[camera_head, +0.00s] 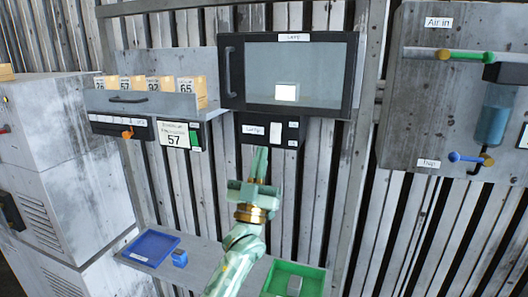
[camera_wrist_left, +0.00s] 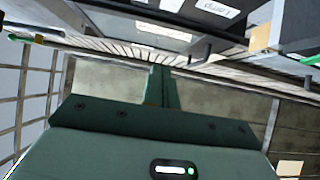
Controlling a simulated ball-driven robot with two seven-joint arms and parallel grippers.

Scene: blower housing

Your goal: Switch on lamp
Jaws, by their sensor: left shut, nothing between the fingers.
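A black-framed cabinet labelled "Lamp" (camera_head: 230,75) with a glass front hangs at the top centre of the head view. A bright white square (camera_head: 286,92) shows behind its glass. Below it is a dark switch panel (camera_head: 265,141) with a "Lamp" label and a pale rocker-like plate (camera_head: 275,132). My left gripper (camera_head: 260,152) is shut and empty, fingers pointing up, just below the panel's label side in the picture. Contact with the panel cannot be told. In the left wrist view the closed fingers (camera_wrist_left: 160,88) point towards dark panels at the top. My right gripper is not in view.
A shelf with numbered boxes (camera_head: 186,90) and a display reading 57 (camera_head: 174,138) are on the left. A blue tray (camera_head: 151,248), a blue cube (camera_head: 180,258) and a green tray (camera_head: 318,278) are below. An air panel (camera_head: 410,80) with valves is right.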

